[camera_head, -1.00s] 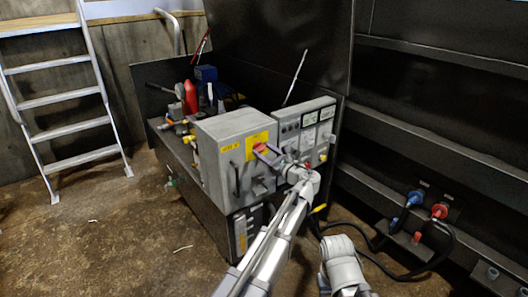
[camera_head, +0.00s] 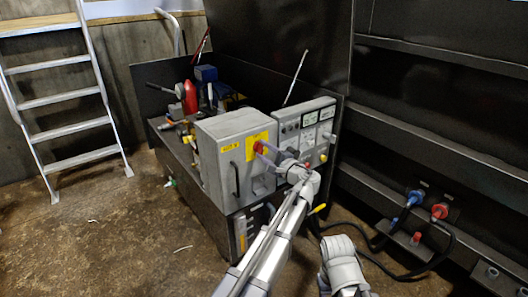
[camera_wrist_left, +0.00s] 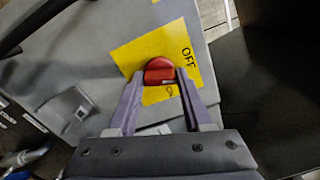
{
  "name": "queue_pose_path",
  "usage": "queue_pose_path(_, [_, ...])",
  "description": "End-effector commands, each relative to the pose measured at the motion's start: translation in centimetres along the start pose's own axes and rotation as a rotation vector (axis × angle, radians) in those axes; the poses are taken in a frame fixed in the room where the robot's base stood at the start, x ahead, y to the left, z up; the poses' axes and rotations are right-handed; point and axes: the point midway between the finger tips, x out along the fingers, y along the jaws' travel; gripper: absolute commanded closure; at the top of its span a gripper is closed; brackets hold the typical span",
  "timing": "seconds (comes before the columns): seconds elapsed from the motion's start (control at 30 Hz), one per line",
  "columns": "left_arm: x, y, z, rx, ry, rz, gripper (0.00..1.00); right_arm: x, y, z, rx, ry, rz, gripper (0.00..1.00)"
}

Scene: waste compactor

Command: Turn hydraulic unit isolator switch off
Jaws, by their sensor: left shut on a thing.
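The red isolator switch (camera_head: 259,146) sits on a yellow plate (camera_head: 250,153) on the front of a grey cabinet (camera_head: 221,148). It also shows in the left wrist view (camera_wrist_left: 160,68), with "OFF" printed to its right and smaller, partly hidden lettering below it. My left gripper (camera_wrist_left: 161,76) is shut on the switch's red handle, one finger at each side. In the head view the left gripper (camera_head: 263,149) reaches the cabinet front from the lower right and covers part of the plate. My right gripper is not visible; only part of that arm shows.
A grey control panel (camera_head: 306,133) with buttons stands right of the cabinet. A black handle (camera_head: 237,180) is on the cabinet front. Blue (camera_head: 414,198) and red (camera_head: 439,211) connectors with black cables are at the right. A ladder (camera_head: 65,100) stands at the left. The floor between is mostly clear.

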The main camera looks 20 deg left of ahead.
Motion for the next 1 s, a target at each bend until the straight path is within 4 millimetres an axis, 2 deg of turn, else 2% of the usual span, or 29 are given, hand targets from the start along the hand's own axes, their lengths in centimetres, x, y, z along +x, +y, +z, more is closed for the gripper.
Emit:
queue_pose_path(0.43, [-0.06,0.08,0.04,-0.272,0.0,0.002,1.0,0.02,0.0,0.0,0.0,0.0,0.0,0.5])
queue_pose_path(1.0, [-0.07,0.11,0.06,-0.343,-0.001,0.003,1.0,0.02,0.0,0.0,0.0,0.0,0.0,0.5])
